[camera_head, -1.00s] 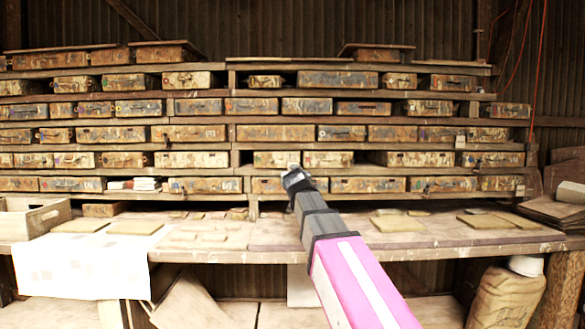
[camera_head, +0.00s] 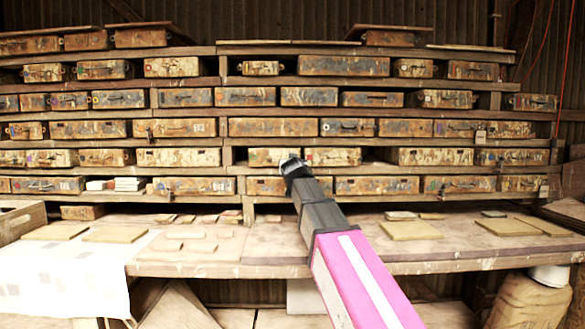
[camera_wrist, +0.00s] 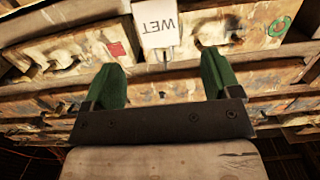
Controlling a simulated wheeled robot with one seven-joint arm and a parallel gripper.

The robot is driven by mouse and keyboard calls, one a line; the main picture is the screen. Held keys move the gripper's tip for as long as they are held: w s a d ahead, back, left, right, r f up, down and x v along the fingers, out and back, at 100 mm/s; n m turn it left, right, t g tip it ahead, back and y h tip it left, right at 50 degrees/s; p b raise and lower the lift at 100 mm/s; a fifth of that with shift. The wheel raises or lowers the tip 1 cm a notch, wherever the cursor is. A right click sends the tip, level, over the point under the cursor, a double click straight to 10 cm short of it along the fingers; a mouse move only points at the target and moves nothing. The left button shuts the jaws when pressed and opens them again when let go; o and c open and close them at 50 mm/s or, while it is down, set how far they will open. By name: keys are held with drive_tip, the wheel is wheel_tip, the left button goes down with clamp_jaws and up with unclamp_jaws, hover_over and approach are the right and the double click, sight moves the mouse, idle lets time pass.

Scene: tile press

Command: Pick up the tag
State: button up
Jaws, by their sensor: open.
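A pale tag (camera_wrist: 158,27) with the word WET, upside down in the wrist view, hangs in front of a worn, painted case at the top centre. My gripper (camera_wrist: 160,62) is open, with two green fingers and nothing between them. The tag shows just past the fingertips, roughly centred on the gap; I cannot tell the exact distance. In the head view my gripper (camera_head: 291,166) is small and dark in front of the shelves.
Shelves of worn cases (camera_head: 345,65) fill the back. A wooden bench (camera_head: 280,260) runs below, with flat tiles (camera_head: 410,230) and small slabs on it. A white cloth (camera_head: 60,275) hangs over its left front edge. A wooden tray (camera_head: 20,220) stands far left.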

drive_tip(key=w, duration=0.6)
drive_tip(key=shift+f, duration=0.45)
drive_tip(key=shift+w, duration=0.1)
drive_tip(key=shift+c, duration=0.3)
drive_tip(key=c, duration=0.9)
